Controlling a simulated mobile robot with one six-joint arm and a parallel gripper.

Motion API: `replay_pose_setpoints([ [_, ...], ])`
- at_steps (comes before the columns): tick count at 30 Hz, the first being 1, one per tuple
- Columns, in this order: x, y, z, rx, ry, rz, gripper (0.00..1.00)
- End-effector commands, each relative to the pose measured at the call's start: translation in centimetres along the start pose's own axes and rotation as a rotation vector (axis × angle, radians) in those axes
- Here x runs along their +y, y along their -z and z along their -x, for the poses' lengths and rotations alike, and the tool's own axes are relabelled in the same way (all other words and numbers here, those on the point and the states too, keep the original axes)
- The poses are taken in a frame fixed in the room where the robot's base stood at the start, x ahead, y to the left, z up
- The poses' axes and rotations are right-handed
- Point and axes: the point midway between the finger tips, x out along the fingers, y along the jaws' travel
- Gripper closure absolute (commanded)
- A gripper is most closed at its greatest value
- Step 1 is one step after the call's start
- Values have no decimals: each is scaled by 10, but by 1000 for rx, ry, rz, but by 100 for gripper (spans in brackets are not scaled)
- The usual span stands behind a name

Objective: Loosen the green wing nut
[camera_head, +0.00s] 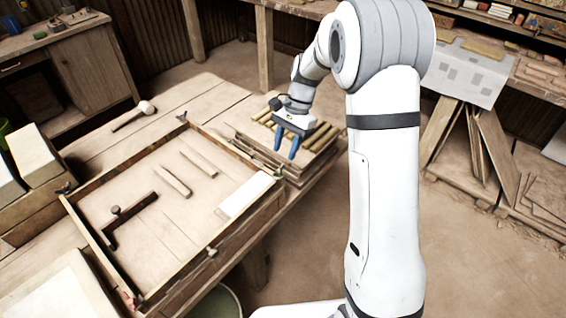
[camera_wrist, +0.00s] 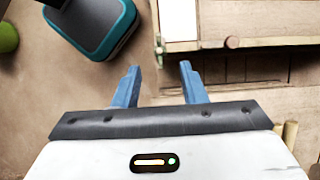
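A shallow wooden frame (camera_head: 125,293) lies on the workbench. Small dark wing nuts sit at its left corner (camera_head: 64,188), far corner (camera_head: 182,117) and right corner (camera_head: 278,171). My gripper (camera_head: 286,146) is open and empty, with blue fingers pointing down, beyond the frame's right corner and over the stacked boards. In the wrist view my gripper (camera_wrist: 160,68) shows its two fingers apart with nothing between them.
Inside the frame are two wooden sticks (camera_head: 172,181), a dark L-shaped tool (camera_head: 128,218) and a white block (camera_head: 240,196). A round wooden knob (camera_head: 212,252) is on its near side. Boards with rods (camera_head: 318,137) lie under my gripper. A mallet (camera_head: 146,107) lies behind the frame.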

Motion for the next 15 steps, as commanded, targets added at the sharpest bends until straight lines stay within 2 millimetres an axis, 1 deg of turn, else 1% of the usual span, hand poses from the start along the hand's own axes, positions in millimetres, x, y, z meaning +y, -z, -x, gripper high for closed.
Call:
replay_pose_setpoints([
  [3, 1, -2, -21, -3, -3, 1, 62],
  [7, 1, -2, -41, -2, -4, 1, 62],
  [12, 1, -1, -57, 0, -2, 3, 62],
  [15, 1, -1, -60, 0, -2, 3, 62],
])
